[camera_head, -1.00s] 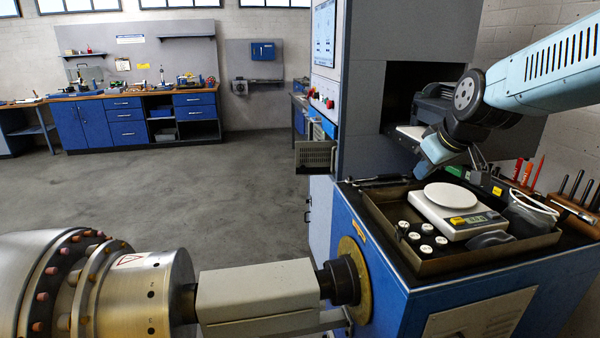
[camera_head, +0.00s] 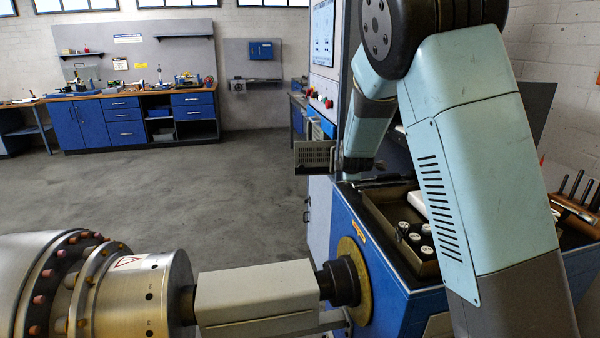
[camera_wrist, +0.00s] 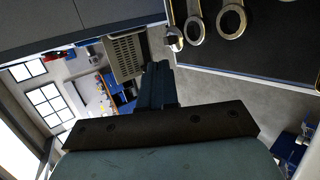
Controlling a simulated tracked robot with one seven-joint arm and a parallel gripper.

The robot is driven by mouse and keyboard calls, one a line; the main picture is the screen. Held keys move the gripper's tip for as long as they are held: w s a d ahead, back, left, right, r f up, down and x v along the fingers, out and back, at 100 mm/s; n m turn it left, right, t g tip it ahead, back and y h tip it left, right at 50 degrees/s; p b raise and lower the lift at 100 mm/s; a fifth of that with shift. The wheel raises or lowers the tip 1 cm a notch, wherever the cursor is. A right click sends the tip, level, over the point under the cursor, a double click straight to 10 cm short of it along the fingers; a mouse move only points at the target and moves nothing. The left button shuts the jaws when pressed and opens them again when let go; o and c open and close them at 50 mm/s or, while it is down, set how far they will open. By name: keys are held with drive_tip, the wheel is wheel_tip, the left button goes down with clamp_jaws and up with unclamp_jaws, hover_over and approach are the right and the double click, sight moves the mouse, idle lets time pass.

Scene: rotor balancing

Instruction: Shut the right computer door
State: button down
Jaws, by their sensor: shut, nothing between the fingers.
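A grey vented door panel (camera_head: 315,157) stands out, open, from the front side of the tall grey cabinet (camera_head: 347,60), below its control panel. I take it for the computer door; which of the doors it is I cannot tell for sure. It also shows in the wrist view as a slotted panel (camera_wrist: 126,57). My gripper (camera_wrist: 156,72) is shut and empty, its fingers close beside this panel; whether they touch it I cannot tell. In the head view my gripper (camera_head: 350,172) is small and partly dark, just right of the panel.
The blue bench (camera_head: 375,260) carries a tray (camera_head: 385,215) with white-topped weights (camera_head: 415,238). My arm covers much of it. Wrenches (camera_wrist: 232,18) lie on a dark surface in the wrist view. A rotor shaft (camera_head: 255,295) crosses the foreground. The floor left of the cabinet is clear.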

drive_tip(key=w+a+f+n+t, duration=0.4)
drive_tip(key=w+a+f+n, duration=0.4)
drive_tip(key=a+n, duration=0.1)
drive_tip(key=n+t+y, duration=0.2)
drive_tip(key=n, duration=0.7)
approach(301, 167)
drive_tip(key=w, duration=0.4)
drive_tip(key=w+f, duration=0.1)
drive_tip(key=w, duration=0.1)
drive_tip(key=shift+w+a, duration=0.3)
drive_tip(key=shift+a, duration=0.1)
drive_tip(key=shift+r, duration=0.1)
